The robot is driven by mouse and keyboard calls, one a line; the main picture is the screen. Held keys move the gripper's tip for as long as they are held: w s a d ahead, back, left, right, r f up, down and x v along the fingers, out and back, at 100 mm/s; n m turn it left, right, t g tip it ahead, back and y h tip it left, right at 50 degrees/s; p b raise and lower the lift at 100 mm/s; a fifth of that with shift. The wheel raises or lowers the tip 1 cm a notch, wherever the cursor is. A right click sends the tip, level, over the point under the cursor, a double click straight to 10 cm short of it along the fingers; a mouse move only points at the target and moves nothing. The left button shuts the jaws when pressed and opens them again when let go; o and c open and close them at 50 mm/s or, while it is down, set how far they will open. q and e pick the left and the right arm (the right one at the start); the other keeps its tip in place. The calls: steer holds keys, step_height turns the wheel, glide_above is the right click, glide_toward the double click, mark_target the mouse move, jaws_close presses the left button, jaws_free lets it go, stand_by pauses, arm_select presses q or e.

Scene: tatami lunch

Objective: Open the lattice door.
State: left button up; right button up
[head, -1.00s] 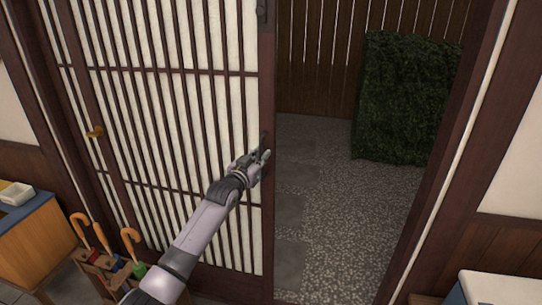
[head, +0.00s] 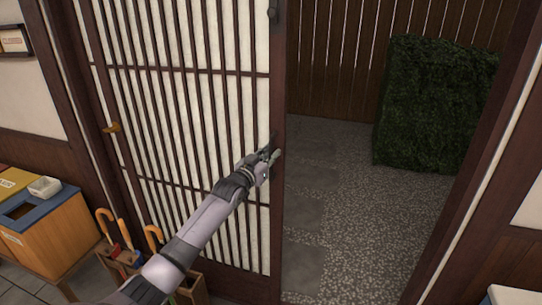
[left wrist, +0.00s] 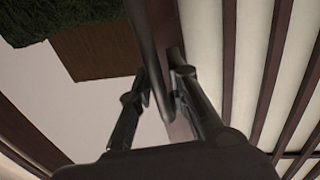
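The lattice door (head: 232,110), dark wooden slats over pale panels, stands to the left of a wide opening. Its dark right edge post (head: 278,215) borders the opening. My left gripper (head: 271,157) is at this edge, at about mid-height of the door. In the left wrist view, a dark bar-like handle (left wrist: 146,45) runs between the two fingers of my left gripper (left wrist: 160,72). The fingers stand apart with a gap beside the bar. The door's slats fill the right of that view. My right gripper is not in view.
Through the opening lie gravel (head: 375,225), a dark hedge (head: 440,105) and a wooden fence (head: 335,60). An umbrella stand (head: 193,290) with orange-handled umbrellas is at lower left, beside a wooden bin cabinet (head: 50,240). The door frame's right post (head: 485,170) bounds the opening.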

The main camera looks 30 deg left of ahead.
arm_select(q)
steer(key=shift+o, duration=1.3)
steer(key=shift+f, duration=0.15)
steer(key=shift+s+d, duration=0.1)
steer(key=shift+s, duration=0.25)
steer(key=s, duration=1.1)
steer(key=shift+s+d, duration=0.15)
steer(key=shift+d, duration=0.3)
